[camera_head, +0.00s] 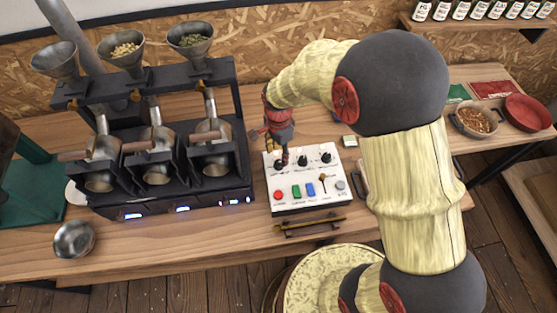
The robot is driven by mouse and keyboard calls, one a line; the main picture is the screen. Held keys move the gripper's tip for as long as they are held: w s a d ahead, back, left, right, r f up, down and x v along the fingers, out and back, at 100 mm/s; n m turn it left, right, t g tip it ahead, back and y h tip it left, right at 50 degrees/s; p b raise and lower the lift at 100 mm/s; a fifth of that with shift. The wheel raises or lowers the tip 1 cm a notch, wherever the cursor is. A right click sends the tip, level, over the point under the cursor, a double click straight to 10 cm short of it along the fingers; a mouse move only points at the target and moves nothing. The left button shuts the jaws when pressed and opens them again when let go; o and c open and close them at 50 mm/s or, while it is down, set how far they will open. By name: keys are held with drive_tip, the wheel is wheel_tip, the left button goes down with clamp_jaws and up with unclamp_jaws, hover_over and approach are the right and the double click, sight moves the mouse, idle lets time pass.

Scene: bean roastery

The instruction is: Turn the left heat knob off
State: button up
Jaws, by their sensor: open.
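The white control panel (297,204) lies on the wooden counter, right of the roaster. Three black knobs run along its upper row: the left knob (280,165), the middle knob (303,161) and the right knob (325,157). My gripper (284,155) points down at the left knob from above and behind it. Its jaws are open. The fingers partly cover the left knob, and I cannot tell whether they touch it. The left knob's setting is too small to read.
The black three-barrel roaster (242,190) stands close on the left. A metal bowl (74,239) is at the front left. Bare counter (240,245) lies in front.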

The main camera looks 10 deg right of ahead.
sight(279, 162)
wheel_tip(279, 162, down, 5)
drive_tip(key=shift+r+b, duration=0.1)
drive_tip(key=shift+b, duration=0.3)
drive_tip(key=c, duration=0.3)
drive_tip(key=c, duration=0.8)
drive_tip(key=shift+c, duration=0.3)
